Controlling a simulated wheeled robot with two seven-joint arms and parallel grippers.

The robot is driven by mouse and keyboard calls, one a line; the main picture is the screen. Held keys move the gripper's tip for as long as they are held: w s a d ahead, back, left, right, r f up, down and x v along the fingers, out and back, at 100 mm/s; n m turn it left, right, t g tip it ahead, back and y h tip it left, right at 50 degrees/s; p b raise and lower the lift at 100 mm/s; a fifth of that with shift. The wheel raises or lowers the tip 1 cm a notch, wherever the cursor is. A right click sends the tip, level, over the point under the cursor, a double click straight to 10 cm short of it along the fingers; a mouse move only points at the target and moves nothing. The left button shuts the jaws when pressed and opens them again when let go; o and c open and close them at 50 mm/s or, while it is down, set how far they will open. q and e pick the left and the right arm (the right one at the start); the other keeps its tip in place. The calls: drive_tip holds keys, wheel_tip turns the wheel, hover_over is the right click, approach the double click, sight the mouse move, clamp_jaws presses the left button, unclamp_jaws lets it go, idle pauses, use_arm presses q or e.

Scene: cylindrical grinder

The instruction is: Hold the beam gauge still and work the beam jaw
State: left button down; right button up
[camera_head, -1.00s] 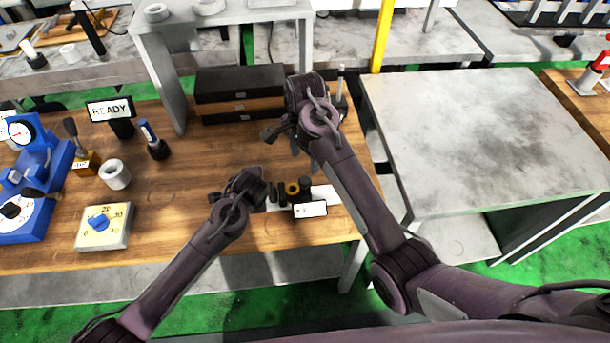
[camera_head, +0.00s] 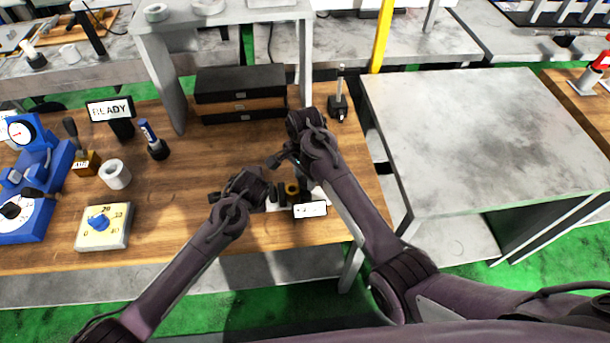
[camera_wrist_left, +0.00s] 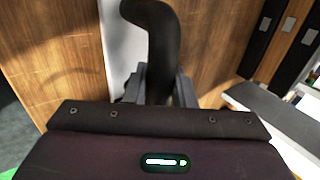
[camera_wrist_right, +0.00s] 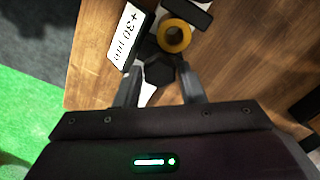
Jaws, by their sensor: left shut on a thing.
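The beam gauge is on the wooden bench (camera_head: 190,225), with dark posts (camera_head: 282,192), a yellow ring (camera_head: 291,188) and a white label (camera_head: 309,210) in front. My left gripper (camera_head: 266,196) is at its left end. In the left wrist view its fingers (camera_wrist_left: 160,80) are shut on a black curved part of the beam gauge (camera_wrist_left: 152,25). My right gripper (camera_wrist_right: 160,84) is open over the gauge's right end. In the right wrist view a dark knob (camera_wrist_right: 158,69) lies between its fingers, beside the yellow ring (camera_wrist_right: 174,36). The label reads +30 µm. My right arm partly hides the gauge.
A dark drawer stack (camera_head: 240,95) stands behind, under a grey shelf. A bare grey table (camera_head: 490,130) is at right.

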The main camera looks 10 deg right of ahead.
clamp_jaws()
drive_tip(key=d, duration=0.8)
use_arm(q)
drive_tip(key=shift+a, duration=0.1)
use_arm(e)
drive_tip(key=shift+d, duration=0.15)
drive_tip(key=shift+o, duration=0.9)
unclamp_jaws()
drive_tip(key=shift+o, duration=1.4)
wheel_tip(320, 180, up, 12)
